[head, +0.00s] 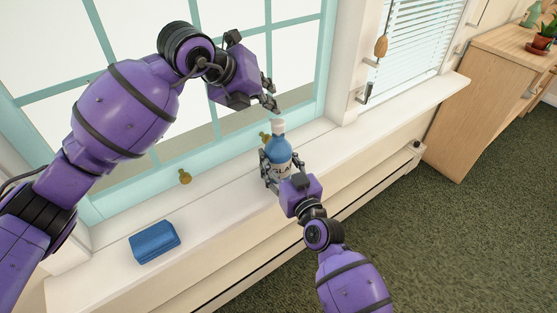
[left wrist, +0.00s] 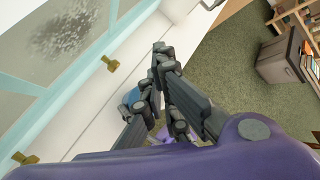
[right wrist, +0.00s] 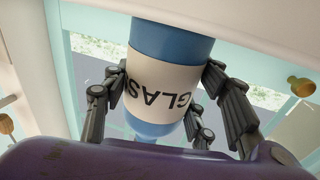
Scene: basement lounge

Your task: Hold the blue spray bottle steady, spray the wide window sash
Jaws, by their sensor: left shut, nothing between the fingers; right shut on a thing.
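The blue spray bottle (head: 279,150) has a white top and a white label; it stands roughly upright at the window sill. My right gripper (head: 280,178) is shut around its lower body. In the right wrist view the fingers flank the bottle (right wrist: 172,45), whose upside-down lettering is partly readable. My left gripper (head: 270,93) is shut and empty, just above and left of the bottle top, apart from it. The wide window sash (head: 225,130) has a pale teal frame behind the grippers. In the left wrist view a grey speckled patch (left wrist: 65,35) shows on its pane.
A blue folded cloth or sponge (head: 154,241) lies on the white sill (head: 222,207) at left. A brass catch (head: 184,176) is on the sash's lower rail. A blind-covered window (head: 420,40) and wooden cabinet (head: 500,85) are at right. Green carpet (head: 440,240) is clear.

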